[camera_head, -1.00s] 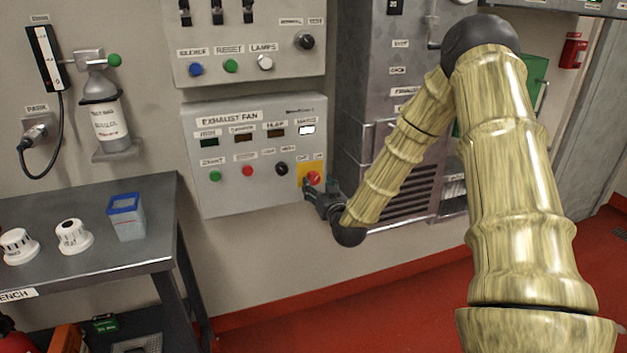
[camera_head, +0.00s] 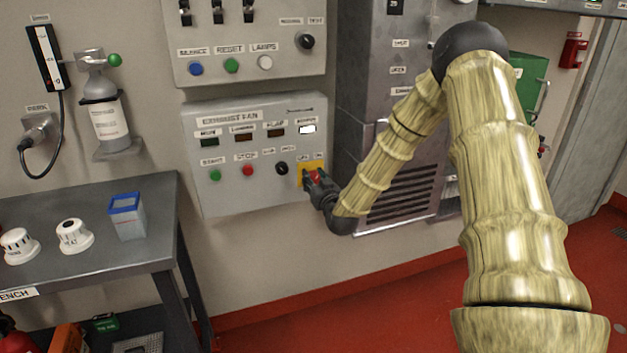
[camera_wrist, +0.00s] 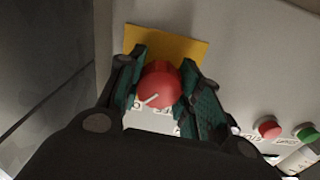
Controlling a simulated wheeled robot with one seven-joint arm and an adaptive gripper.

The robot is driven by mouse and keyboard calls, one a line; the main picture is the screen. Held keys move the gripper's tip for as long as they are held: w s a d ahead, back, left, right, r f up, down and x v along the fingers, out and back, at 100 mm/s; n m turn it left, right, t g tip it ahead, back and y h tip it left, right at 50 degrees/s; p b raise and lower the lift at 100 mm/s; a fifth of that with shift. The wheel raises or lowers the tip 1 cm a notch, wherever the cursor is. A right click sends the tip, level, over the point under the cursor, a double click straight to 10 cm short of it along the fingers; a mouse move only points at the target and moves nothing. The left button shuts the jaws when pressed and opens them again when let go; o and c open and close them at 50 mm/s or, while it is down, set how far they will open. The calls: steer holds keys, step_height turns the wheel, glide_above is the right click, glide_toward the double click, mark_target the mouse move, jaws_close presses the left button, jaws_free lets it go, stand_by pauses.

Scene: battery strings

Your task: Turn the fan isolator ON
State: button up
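The fan isolator is a red round knob (camera_head: 315,176) on a yellow plate (camera_head: 304,171) at the lower right corner of the exhaust fan panel (camera_head: 240,118). In the wrist view the knob (camera_wrist: 160,84) shows a white pointer line slanting to the lower left, toward a small label partly hidden by my finger. The yellow plate (camera_wrist: 172,42) shows beyond it. My gripper (camera_wrist: 163,62) is at the knob, with one green-padded finger on each side. The fingers look open around it; firm contact is not clear. In the head view my gripper (camera_head: 312,182) partly covers knob and plate.
Green (camera_head: 215,175) and red (camera_head: 247,170) buttons and a black knob (camera_head: 282,168) sit left of the isolator. A grey louvred cabinet (camera_head: 350,130) stands close on the right. A workbench (camera_head: 110,258) stands at the lower left.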

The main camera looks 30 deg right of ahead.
steer(key=shift+f+m, duration=0.1)
steer(key=shift+m, duration=0.8)
steer(key=o, duration=1)
steer(key=shift+s, duration=0.1)
steer(key=shift+c, duration=0.2)
steer(key=shift+s+a+f, duration=0.1)
steer(key=shift+s+f, duration=0.1)
steer(key=shift+o, duration=0.5)
steer(key=v, duration=1.1)
steer(key=shift+s+r, duration=0.2)
steer(key=shift+r, duration=0.1)
steer(key=shift+a, duration=0.1)
